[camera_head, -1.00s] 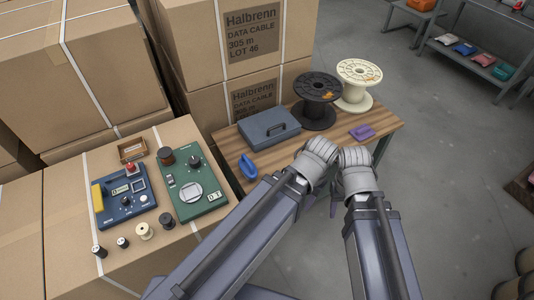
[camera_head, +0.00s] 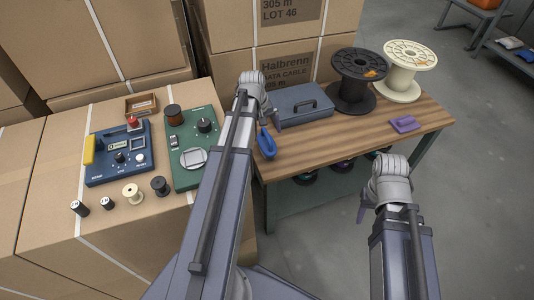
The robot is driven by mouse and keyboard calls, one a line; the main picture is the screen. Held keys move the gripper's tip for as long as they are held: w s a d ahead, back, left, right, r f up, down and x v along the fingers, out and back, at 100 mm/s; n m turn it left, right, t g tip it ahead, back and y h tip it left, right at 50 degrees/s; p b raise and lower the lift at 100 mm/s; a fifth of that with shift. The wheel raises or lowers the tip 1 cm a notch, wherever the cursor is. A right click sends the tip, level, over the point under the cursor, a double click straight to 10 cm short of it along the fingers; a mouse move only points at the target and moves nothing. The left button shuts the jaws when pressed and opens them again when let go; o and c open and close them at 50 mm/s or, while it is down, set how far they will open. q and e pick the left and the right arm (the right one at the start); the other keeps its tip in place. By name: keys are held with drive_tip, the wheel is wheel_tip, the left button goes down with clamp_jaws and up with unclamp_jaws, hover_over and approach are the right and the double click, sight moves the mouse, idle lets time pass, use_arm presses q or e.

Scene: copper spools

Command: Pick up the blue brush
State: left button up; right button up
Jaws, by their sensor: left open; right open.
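The blue brush (camera_head: 266,143) lies near the left front corner of the wooden bench (camera_head: 320,147), in front of a grey-blue toolbox. My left gripper (camera_head: 274,121) hangs just above and behind the brush, with its wrist at the bench's left end. It is open and nothing shows between its fingers. Part of the brush lies close to my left forearm in the picture. My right gripper (camera_head: 363,212) is open and empty in front of the bench, pointing down. A purple brush (camera_head: 405,124) lies on the right part of the bench.
The grey-blue toolbox (camera_head: 299,104), a black spool (camera_head: 355,80) and a cream spool (camera_head: 404,70) stand along the bench's back. Cardboard boxes rise behind. Left of my arm, a box top carries a blue meter (camera_head: 120,155), a green device (camera_head: 195,150) and small spools.

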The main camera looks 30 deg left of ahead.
sight(265, 144)
use_arm(q)
drive_tip(key=shift+a+f+n, duration=0.2)
drive_tip(key=shift+a, duration=0.35)
drive_tip(key=shift+a+f+n, duration=0.2)
drive_tip(key=shift+a, duration=0.35)
drive_tip(key=f+b, duration=0.2)
drive_tip(key=shift+w+d+f+b, duration=0.2)
drive_tip(key=shift+b, duration=0.15)
drive_tip(key=f+b, duration=0.1)
drive_tip(key=w+f+b, duration=0.1)
drive_tip(key=f+b, duration=0.1)
drive_tip(key=d+f+b, duration=0.1)
drive_tip(key=f+b, duration=0.1)
drive_tip(key=shift+w+d+f, duration=0.1)
drive_tip(key=shift+w, duration=0.1)
drive_tip(key=c, duration=1.5)
drive_tip(key=shift+r, duration=0.2)
wheel_tip(265, 144, up, 10)
drive_tip(key=p, duration=1)
